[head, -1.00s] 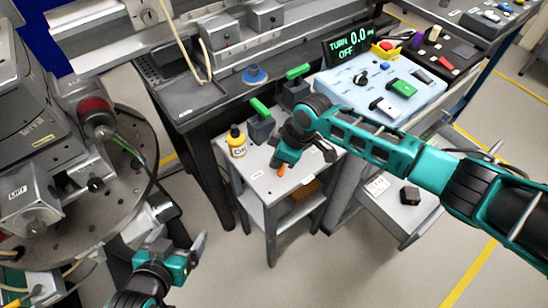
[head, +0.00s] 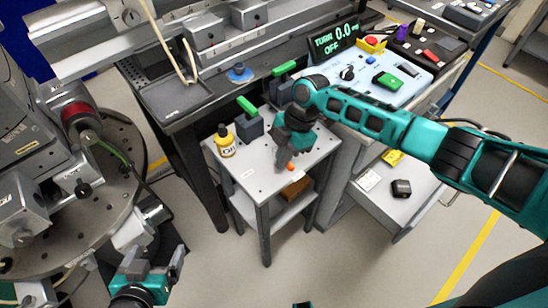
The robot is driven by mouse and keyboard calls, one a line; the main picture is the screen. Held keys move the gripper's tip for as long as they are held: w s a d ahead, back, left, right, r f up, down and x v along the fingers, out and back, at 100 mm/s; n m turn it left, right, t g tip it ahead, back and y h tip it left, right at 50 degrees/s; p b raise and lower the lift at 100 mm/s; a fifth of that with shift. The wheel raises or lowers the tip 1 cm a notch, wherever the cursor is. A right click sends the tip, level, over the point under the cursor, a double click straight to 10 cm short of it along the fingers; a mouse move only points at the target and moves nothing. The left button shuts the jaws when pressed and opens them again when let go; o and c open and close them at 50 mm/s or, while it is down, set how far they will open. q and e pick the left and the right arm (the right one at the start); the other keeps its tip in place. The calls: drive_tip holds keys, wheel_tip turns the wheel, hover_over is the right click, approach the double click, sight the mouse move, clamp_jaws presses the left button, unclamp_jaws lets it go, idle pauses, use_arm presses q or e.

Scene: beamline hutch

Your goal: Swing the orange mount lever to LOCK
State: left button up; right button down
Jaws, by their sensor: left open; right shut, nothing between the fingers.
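A small orange piece (head: 291,167) shows beside the fingers of my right gripper (head: 284,159), over the small grey table (head: 240,166). It may be the orange mount lever; most of it is hidden by the gripper, and I cannot tell whether they touch. The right gripper is shut, pointing down, with nothing seen in it. My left gripper (head: 156,262) is open and empty at the bottom left, well away from the small table, near the round perforated plate (head: 115,215). No LOCK marking is readable.
A yellow bottle (head: 226,142) and a grey block with a green handle (head: 248,106) stand left of my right gripper. Another green handle (head: 285,68) is behind. A pale blue control panel (head: 415,86) and an open drawer (head: 385,202) lie to the right.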

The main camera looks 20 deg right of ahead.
use_arm(q)
drive_tip(key=shift+a, duration=0.1)
use_arm(e)
drive_tip(key=shift+d, duration=0.3)
use_arm(q)
drive_tip(key=shift+w+r, duration=0.15)
drive_tip(key=shift+w, duration=0.05)
